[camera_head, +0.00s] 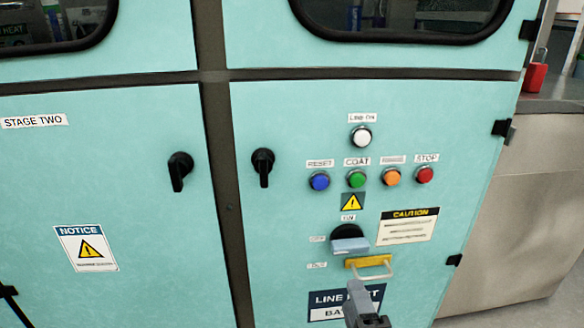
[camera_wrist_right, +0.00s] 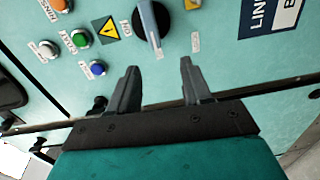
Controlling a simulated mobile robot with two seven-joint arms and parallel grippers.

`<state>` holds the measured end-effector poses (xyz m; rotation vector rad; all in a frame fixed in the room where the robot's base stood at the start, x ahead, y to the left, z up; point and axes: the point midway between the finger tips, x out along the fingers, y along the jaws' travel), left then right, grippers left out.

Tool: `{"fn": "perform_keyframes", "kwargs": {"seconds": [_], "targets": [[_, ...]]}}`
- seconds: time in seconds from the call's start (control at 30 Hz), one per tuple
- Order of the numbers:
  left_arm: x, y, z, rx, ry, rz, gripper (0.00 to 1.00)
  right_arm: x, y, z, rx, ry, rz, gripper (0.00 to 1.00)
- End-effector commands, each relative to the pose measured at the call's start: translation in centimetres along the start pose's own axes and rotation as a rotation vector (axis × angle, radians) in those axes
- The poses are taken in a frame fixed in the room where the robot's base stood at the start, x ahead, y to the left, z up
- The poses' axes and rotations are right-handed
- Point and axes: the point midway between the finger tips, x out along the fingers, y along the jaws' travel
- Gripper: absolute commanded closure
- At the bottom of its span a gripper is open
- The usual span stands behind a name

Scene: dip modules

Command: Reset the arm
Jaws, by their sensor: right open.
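My right gripper (camera_head: 357,291) is at the bottom of the head view, in front of the teal panel and below the rotary switch. In the right wrist view its two fingers (camera_wrist_right: 160,72) are apart with nothing between them. The rotary switch (camera_head: 350,245) has a black round base and a grey-blue handle lying roughly level; in the wrist view the handle (camera_wrist_right: 149,22) is beyond the fingertips, and I see no contact. A yellow piece with a pale loop (camera_head: 369,263) sits just below the switch. My left gripper is not in view.
Above the switch are blue (camera_head: 319,181), green (camera_head: 356,178), orange (camera_head: 392,176) and red (camera_head: 424,174) buttons and a white lamp (camera_head: 361,136). Black door handles (camera_head: 262,166) (camera_head: 180,170) stick out to the left. A red padlock (camera_head: 535,77) is at the upper right.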

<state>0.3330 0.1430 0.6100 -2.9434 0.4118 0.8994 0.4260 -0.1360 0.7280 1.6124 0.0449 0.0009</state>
Motion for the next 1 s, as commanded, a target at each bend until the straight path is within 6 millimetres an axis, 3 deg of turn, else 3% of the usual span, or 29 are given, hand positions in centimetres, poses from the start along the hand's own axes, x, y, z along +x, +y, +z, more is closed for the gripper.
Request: {"fn": "perform_keyframes", "kwargs": {"seconds": [0.17,0.4,0.73,0.8,1.0], "targets": [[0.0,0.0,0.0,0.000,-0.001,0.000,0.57,-1.4,-3.2,1.4,0.295,-0.039,-0.138,0.51],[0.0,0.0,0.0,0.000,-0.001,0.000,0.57,-4.6,-8.4,2.2,0.836,-0.133,-0.373,0.51],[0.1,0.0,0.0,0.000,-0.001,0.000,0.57,-9.2,-12.2,1.0,1.456,-0.271,-0.624,0.51],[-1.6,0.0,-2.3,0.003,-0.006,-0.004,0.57,-9.3,-9.4,1.2,1.445,-0.274,-0.614,0.51],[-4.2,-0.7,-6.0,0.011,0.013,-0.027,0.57,-9.8,-5.7,2.1,1.429,-0.293,-0.598,0.51]]}}
